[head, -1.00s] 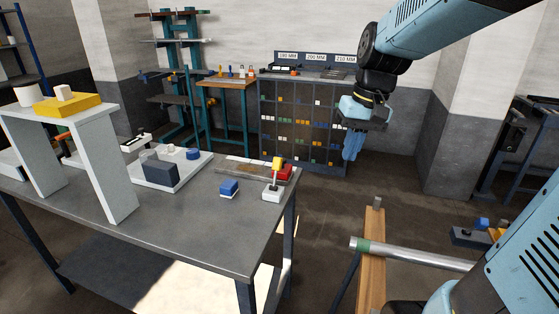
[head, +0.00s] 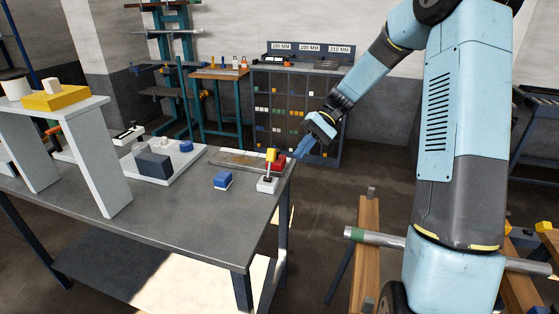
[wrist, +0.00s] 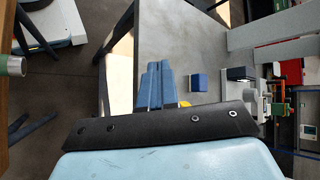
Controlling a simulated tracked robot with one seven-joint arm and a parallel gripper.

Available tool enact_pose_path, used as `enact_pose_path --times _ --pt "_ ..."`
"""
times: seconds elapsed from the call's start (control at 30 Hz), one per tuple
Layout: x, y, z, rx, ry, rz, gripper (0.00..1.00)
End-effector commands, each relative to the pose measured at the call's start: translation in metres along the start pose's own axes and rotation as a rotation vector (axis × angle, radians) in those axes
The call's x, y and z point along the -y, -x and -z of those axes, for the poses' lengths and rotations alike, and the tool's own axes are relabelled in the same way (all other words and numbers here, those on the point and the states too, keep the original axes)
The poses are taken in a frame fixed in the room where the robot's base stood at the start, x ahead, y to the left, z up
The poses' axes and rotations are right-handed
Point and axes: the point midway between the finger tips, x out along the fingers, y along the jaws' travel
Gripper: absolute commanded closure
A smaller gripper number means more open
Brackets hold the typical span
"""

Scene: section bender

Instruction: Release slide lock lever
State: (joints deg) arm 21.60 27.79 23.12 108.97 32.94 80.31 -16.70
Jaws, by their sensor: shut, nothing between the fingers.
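A lever with a yellow knob (head: 271,155) stands upright on a small white base (head: 267,186) at the right corner of the grey workbench (head: 190,220). A red block (head: 279,164) sits right behind it. My gripper (head: 301,152) is shut and empty, pointing down and left, just right of the knob and seemingly apart from it. In the wrist view my blue fingers (wrist: 155,85) are together, and the yellow knob (wrist: 184,104) shows partly beside them. The lever's stem and base are hidden there by my gripper's dark bracket.
A blue block (head: 222,180) lies on the bench left of the lever. A white tray with dark blocks (head: 153,165) and a white stand with a yellow top piece (head: 55,98) are farther left. A metal tube (head: 375,238) lies across wooden supports at right.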

Motion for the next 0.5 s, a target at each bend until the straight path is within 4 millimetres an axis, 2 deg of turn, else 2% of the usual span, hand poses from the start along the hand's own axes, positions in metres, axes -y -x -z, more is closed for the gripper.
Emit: enact_pose_path --times 0.1,0.5 --pt "-0.008 -0.003 0.025 0.049 0.002 0.109 1.00" --pt "-0.038 -0.005 0.095 0.165 0.037 0.494 1.00"
